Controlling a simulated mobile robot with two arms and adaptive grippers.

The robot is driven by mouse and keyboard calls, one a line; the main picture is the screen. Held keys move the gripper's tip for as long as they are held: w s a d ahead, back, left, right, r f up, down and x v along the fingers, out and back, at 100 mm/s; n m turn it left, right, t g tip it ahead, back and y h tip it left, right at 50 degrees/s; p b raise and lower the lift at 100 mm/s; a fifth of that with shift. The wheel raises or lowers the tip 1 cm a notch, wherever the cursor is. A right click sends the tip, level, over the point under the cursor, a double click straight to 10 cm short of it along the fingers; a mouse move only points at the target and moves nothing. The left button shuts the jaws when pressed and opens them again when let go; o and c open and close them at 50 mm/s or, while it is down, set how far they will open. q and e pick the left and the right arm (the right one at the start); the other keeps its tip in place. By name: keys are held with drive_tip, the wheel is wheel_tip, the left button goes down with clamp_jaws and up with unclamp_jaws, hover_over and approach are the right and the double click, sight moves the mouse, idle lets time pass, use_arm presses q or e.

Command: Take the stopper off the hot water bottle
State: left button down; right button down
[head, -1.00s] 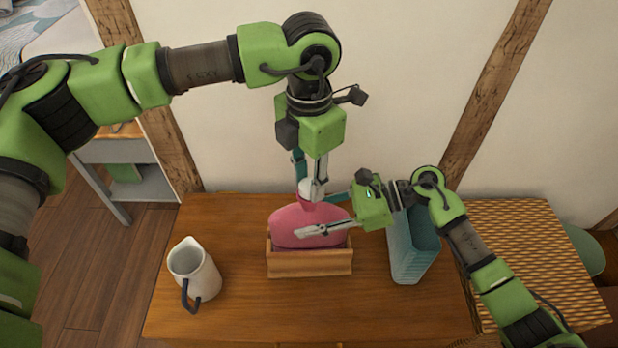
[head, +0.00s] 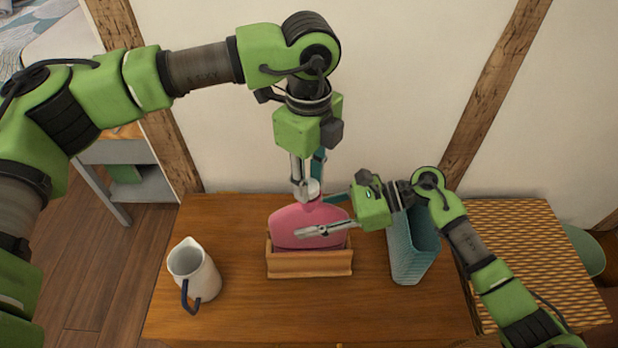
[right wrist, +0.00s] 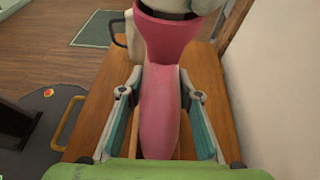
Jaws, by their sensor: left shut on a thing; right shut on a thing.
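The pink hot water bottle (head: 290,226) stands upright in a wooden holder (head: 309,264) on the table. Its flared neck (right wrist: 166,42) shows at the top of the right wrist view. My left gripper (head: 307,190) points straight down and is shut on the pale stopper (head: 313,187) at the bottle's mouth; the fingers partly hide it. I cannot tell whether the stopper is still seated. My right gripper (head: 316,216) is shut on the bottle's body, one finger on each side; in the right wrist view its fingers (right wrist: 160,98) flank the pink body.
A white jug (head: 194,272) with a dark blue handle stands at the left of the wooden table (head: 232,318). A teal ribbed container (head: 410,259) stands close right of the bottle, beside my right arm. The wall is behind. The table's front is clear.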

use_arm(q)
drive_tip(key=n, duration=0.7)
drive_tip(key=shift+w, duration=0.1)
drive_tip(key=c, duration=1.7)
unclamp_jaws()
